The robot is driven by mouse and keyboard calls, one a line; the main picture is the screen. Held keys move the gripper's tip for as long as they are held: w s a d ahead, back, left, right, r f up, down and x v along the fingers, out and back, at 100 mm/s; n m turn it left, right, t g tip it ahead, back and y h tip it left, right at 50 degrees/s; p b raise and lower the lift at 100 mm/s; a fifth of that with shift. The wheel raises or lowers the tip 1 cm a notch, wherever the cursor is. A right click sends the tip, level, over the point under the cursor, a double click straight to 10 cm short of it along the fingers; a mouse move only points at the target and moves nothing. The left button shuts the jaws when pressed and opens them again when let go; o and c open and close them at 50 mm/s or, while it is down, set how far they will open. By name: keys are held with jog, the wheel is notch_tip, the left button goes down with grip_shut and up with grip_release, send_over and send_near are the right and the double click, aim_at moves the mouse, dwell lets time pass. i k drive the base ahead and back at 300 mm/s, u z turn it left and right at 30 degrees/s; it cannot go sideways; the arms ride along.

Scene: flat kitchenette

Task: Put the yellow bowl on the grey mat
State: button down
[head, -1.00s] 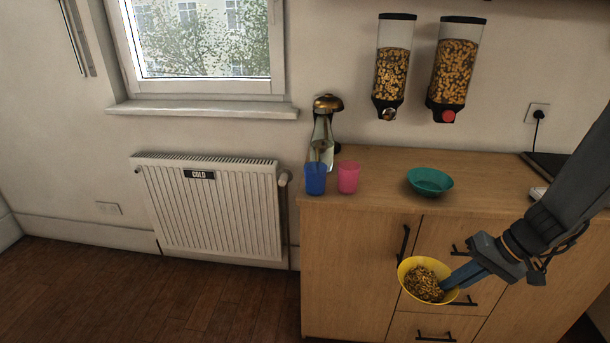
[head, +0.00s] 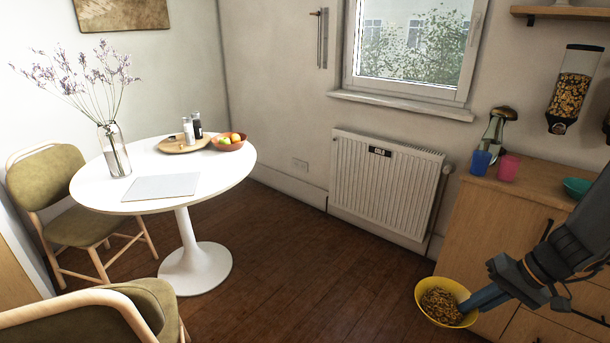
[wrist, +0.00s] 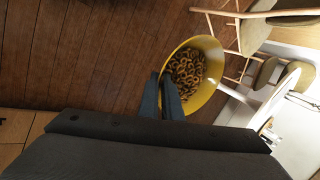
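The yellow bowl (head: 424,306) is full of ring-shaped cereal and hangs in the air at the lower right of the head view. My gripper (head: 474,303) is shut on the bowl's right rim. The wrist view shows the bowl (wrist: 213,88) beyond my gripper's fingers (wrist: 170,98), with the cereal inside. The grey mat (head: 160,187) lies flat and bare on the round white table (head: 225,176), at the left of the head view and well apart from the bowl.
The table also holds a vase of flowers (head: 114,150), a round tray (head: 178,146) with shakers and a fruit bowl (head: 230,145). Chairs (head: 62,190) stand left and in front. The wooden floor (head: 310,260) between table and cabinet (head: 490,220) is clear.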

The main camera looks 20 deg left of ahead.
aim_at(163, 185)
jog(key=u, duration=0.5)
jog(key=i, duration=0.5)
jog(key=u, duration=1.2)
jog(key=i, duration=1.55)
jog(key=z, duration=0.35)
